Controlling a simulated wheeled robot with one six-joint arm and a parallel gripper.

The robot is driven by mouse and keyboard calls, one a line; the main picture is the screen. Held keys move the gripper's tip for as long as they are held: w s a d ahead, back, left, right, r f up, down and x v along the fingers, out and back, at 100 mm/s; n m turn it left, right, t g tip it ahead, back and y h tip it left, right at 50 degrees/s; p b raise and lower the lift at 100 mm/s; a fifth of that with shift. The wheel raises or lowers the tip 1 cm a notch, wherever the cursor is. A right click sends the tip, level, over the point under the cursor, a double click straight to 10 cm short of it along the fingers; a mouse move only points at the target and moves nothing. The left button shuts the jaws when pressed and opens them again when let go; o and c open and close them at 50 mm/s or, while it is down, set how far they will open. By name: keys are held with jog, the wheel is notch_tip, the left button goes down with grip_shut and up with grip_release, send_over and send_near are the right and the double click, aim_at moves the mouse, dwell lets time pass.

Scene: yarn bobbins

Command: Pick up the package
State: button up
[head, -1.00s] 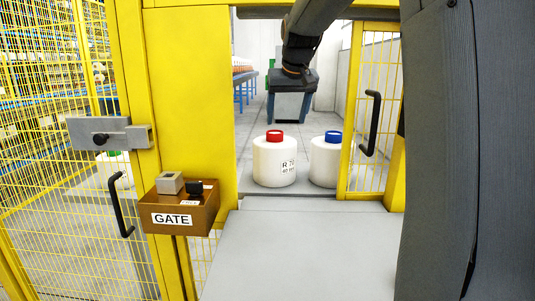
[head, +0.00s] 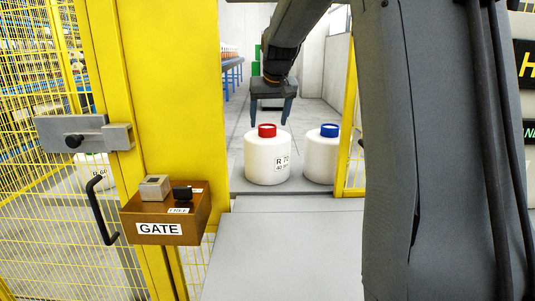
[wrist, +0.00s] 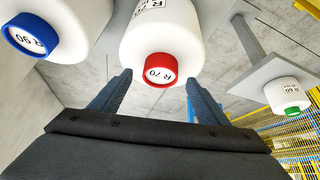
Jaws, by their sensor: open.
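No thing here is labelled as a package. A white bobbin with a red cap (head: 266,161), marked R 70, stands upright on the grey surface. Beside it on the right stands a white bobbin with a blue cap (head: 322,158), marked R 90 in the wrist view (wrist: 47,32). My gripper (head: 270,123) points down with its two fingers apart, empty, near the red cap. In the wrist view the red cap (wrist: 158,71) shows between the fingertips (wrist: 158,78). I cannot tell the exact height between them.
A yellow post (head: 190,60) and mesh fence stand at the left, with a brown GATE box (head: 165,215). A yellow gate frame (head: 350,130) is close right of the blue-capped bobbin. A green-capped bobbin (wrist: 286,96) stands apart on another surface. The grey top in front is clear.

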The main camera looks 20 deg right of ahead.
jog(key=shift+x, duration=0.95)
grip_shut()
jog(key=shift+w+r, duration=0.1)
jog(key=shift+r, duration=0.1)
